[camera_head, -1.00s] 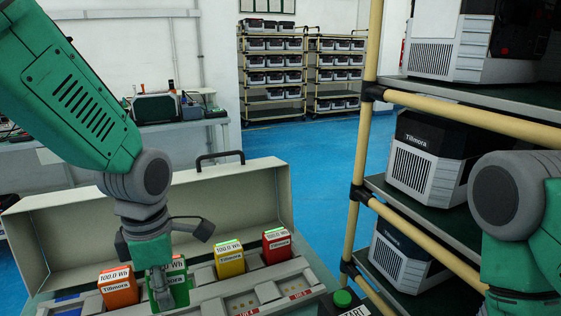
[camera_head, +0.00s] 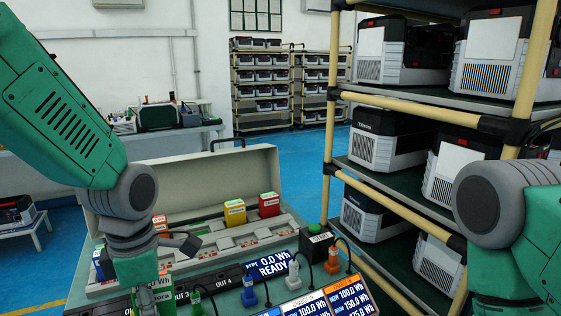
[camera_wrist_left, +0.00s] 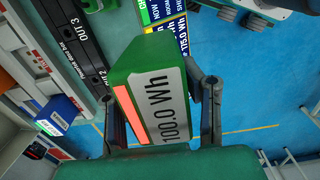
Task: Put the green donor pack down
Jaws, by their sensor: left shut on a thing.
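The green donor pack (camera_head: 165,303), labelled 100.0 Wh, is held in my left gripper (camera_head: 146,296) at the bottom left of the head view, partly hidden by the gripper. In the left wrist view the green pack (camera_wrist_left: 124,103) fills the middle, with a finger of my left gripper (camera_wrist_left: 158,120) on either side. It appears held above the near side of the bench, in front of the open donor box (camera_head: 185,160). My right arm shows at the right edge of the head view; its gripper is out of frame.
Yellow (camera_head: 235,213), red (camera_head: 269,205) and orange (camera_head: 159,223) packs stand in the donor box. A green start button (camera_head: 318,229), a READY display (camera_head: 268,264) and several coloured plugs line the bench. A tube-framed rack (camera_head: 420,115) with power units stands close on the right.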

